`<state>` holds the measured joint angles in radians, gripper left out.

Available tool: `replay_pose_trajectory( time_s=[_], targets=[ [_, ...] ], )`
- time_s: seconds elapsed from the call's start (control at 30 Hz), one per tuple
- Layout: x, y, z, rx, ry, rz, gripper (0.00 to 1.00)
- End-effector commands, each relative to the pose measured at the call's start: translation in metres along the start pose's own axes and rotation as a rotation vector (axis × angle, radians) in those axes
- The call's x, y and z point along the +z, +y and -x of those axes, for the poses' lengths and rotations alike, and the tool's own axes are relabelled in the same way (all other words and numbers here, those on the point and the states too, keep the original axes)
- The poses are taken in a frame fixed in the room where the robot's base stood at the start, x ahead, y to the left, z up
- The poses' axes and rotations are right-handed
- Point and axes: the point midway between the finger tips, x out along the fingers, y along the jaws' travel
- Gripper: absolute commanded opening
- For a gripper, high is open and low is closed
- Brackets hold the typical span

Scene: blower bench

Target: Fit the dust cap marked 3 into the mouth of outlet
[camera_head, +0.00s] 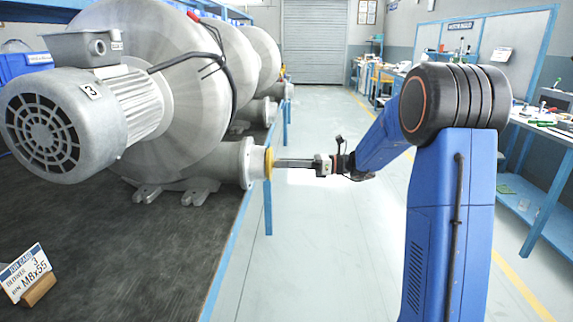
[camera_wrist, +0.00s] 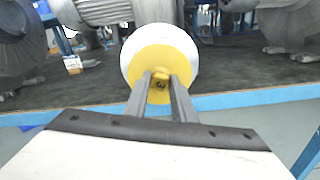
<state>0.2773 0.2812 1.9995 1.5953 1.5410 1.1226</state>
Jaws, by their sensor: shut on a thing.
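A yellow dust cap (camera_wrist: 165,62) is at the mouth of the outlet (camera_head: 243,163) on the nearest blower, which carries a tag marked 3. A dark mark like a 3 shows on the cap's knob in the wrist view. My gripper (camera_wrist: 160,80) is shut on the knob, its fingers reaching in level from the right in the head view, where they also show (camera_head: 276,163). The cap covers most of the outlet's pale face (camera_wrist: 185,36). In the head view the cap (camera_head: 268,163) touches or nearly touches the flange; how deep it sits is hidden.
The nearest blower (camera_head: 200,75) stands on a dark bench (camera_head: 130,245) with a blue edge; more blowers stand behind it. A job card (camera_head: 27,272) stands at the front left. The aisle floor (camera_head: 315,225) is clear. A workbench (camera_head: 540,130) runs along the right.

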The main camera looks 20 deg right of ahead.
Motion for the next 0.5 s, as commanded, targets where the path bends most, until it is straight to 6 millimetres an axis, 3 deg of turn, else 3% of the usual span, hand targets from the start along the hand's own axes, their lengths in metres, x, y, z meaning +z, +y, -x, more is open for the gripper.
replay_pose_trajectory(
  time_s=[0.5],
  targets=[
    [0.0001,0.0000,-0.0071,0.000,0.000,0.000,0.01]
  ],
)
